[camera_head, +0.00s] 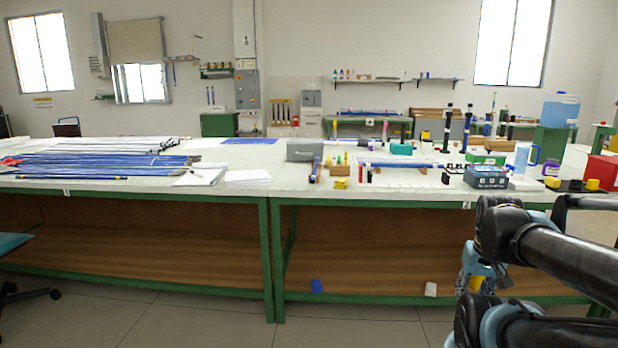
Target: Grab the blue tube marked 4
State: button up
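Several long blue tubes (110,165) lie flat in a bundle on the left table. A blue tube (400,165) lies crosswise on the right table. Upright pieces with blue parts (447,133) stand farther back on the right table. I cannot read a 4 on any of them at this size. My arm shows at the lower right, in front of the right table. I cannot make out my gripper's fingers.
The left table (250,187) and right table (290,195) stand edge to edge with green frames. A grey box (304,150), a blue-grey case (486,177) and a red box (602,171) crowd the right table. An office chair (14,260) is at far left. Floor in front is clear.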

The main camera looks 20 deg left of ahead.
aim_at(312, 179)
jog(key=u, duration=0.15)
jog(key=k, duration=0.1)
jog(key=u, duration=0.8)
jog(key=i, duration=1.05)
jog(key=u, duration=1.75)
jog(key=k, duration=0.5)
jog(key=u, duration=0.05)
